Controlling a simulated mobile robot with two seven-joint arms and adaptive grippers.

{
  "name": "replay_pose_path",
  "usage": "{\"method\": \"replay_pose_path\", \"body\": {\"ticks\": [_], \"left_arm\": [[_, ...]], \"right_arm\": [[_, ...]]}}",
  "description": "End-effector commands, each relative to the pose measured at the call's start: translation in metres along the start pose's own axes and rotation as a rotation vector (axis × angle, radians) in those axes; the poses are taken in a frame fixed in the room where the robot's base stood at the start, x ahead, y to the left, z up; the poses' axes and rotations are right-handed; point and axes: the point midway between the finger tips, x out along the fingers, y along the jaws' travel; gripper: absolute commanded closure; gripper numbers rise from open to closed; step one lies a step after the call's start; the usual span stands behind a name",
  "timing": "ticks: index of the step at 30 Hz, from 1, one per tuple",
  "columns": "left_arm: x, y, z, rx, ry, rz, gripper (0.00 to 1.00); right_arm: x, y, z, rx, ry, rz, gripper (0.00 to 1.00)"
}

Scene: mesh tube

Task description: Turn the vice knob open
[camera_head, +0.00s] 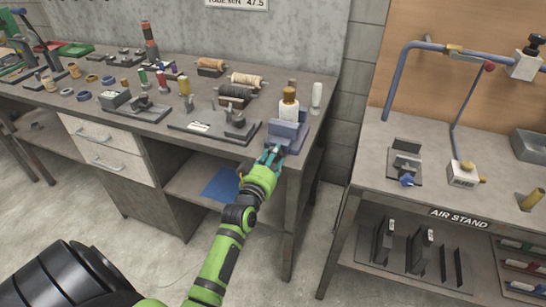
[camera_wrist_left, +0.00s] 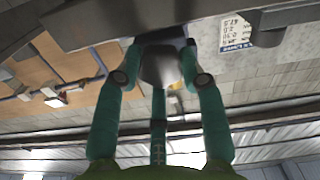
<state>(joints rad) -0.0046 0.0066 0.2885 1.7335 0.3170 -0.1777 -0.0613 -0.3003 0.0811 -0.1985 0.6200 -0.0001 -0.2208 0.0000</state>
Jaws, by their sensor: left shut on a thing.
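A blue-grey vice (camera_head: 287,134) sits at the front right corner of the left workbench. My left gripper (camera_head: 270,156) is at the vice's front side, by the bench edge. In the left wrist view, the teal fingers of my left gripper (camera_wrist_left: 162,68) are shut around a grey rounded knob (camera_wrist_left: 160,70), one finger on each side. In the head view the knob is hidden by the gripper. How far the knob is turned cannot be told. My right gripper is not in view.
A white bottle with a tan cap (camera_head: 289,104) stands just behind the vice, and a white cylinder (camera_head: 316,96) is beside it. Thread spools (camera_head: 235,92) and small fixtures (camera_head: 236,125) crowd the bench to the left. A gap separates it from the air stand bench (camera_head: 458,218).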

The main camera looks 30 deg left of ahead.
Motion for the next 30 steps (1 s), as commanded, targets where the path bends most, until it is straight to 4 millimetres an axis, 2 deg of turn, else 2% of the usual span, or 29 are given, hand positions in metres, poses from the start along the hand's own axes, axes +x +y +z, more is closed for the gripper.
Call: {"method": "replay_pose_path", "body": {"ticks": [1,8,21,30], "left_arm": [[0.002,-0.001,-0.013,-0.006,0.028,-0.001,0.92],[0.002,-0.001,-0.014,-0.083,0.028,0.000,0.92],[0.003,-0.004,-0.014,-0.391,0.029,0.003,0.93],[0.003,-0.005,-0.013,-0.522,0.029,0.003,0.93]], "right_arm": [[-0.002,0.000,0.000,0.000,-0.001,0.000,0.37],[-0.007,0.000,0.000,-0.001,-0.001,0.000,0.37],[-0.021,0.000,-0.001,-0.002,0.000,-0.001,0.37],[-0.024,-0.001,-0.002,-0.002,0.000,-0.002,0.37]]}}
